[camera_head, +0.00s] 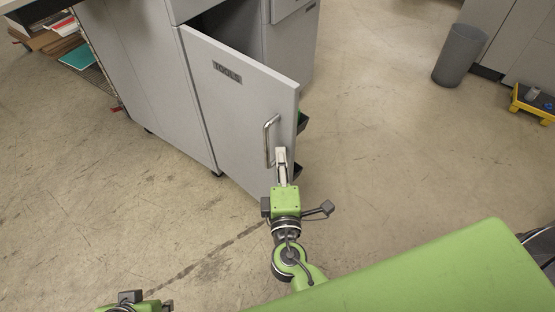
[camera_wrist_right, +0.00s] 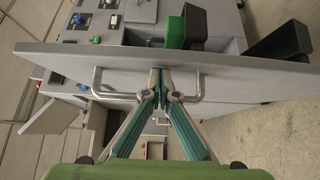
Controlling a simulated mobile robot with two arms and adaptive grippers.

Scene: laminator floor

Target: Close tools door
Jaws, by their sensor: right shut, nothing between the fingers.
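The grey tools door (camera_head: 232,108) stands partly open, swung out from its cabinet, with a dark "TOOLS" label near its top. Its metal handle (camera_head: 268,142) is on the free edge side. My right gripper (camera_head: 282,158) is shut and empty in front of the door, just beside the lower part of the handle. In the right wrist view the door (camera_wrist_right: 225,62) runs across the picture, and the fingertips of my right gripper (camera_wrist_right: 160,78) are close to its face, between the ends of the handle (camera_wrist_right: 98,82). Contact cannot be told. Only part of my left arm shows at the bottom left.
The grey cabinet (camera_head: 150,70) stands behind the door on wheels. Green and black items (camera_wrist_right: 186,28) show inside the door. A grey bin (camera_head: 459,55) and a yellow step (camera_head: 533,104) stand at the right. The floor (camera_head: 390,150) right of the door is clear.

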